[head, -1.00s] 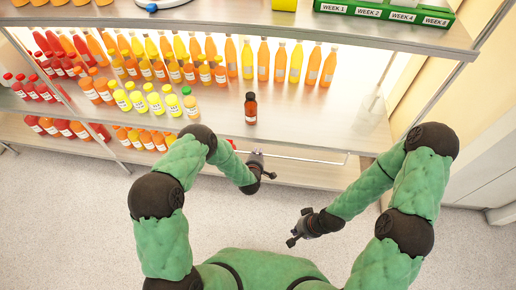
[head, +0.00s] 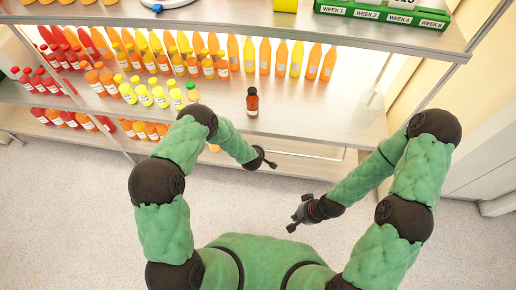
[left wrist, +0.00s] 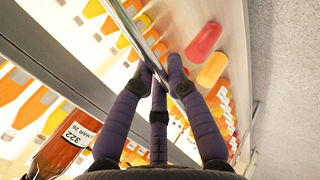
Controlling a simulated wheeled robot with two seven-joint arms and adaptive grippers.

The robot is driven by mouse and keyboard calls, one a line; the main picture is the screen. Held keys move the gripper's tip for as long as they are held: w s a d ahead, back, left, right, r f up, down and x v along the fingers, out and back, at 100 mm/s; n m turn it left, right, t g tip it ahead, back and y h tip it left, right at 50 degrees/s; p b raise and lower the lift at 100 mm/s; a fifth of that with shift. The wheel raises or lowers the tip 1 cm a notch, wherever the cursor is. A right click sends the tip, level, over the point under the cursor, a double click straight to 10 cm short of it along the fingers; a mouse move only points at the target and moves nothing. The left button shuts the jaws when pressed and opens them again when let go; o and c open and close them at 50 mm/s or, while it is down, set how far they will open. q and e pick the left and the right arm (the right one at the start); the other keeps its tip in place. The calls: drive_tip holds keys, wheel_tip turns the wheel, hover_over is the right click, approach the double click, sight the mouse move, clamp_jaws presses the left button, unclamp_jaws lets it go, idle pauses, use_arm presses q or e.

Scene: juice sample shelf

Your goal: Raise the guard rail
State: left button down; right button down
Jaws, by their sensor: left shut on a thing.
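The guard rail (head: 310,156) is a thin pale bar along the front of the middle shelf in the head view. It also shows in the left wrist view as a thin metal bar (left wrist: 133,38) running diagonally between my fingers. My left gripper (left wrist: 161,70) is shut on it, with fingers on both sides. In the head view my left gripper (head: 265,159) is at the shelf front, and the rail's left part is hidden behind my arm. My right gripper (head: 296,217) hangs over the floor, apart from the shelf; its finger opening is unclear.
A dark brown bottle (head: 252,102) stands alone near the shelf's front edge; it also shows in the left wrist view (left wrist: 66,142). Rows of juice bottles (head: 262,57) fill the back and left. The shelf's right part (head: 340,115) is clear.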

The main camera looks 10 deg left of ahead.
use_arm(q)
drive_tip(key=c, duration=1.2)
unclamp_jaws()
drive_tip(key=shift+v, duration=6)
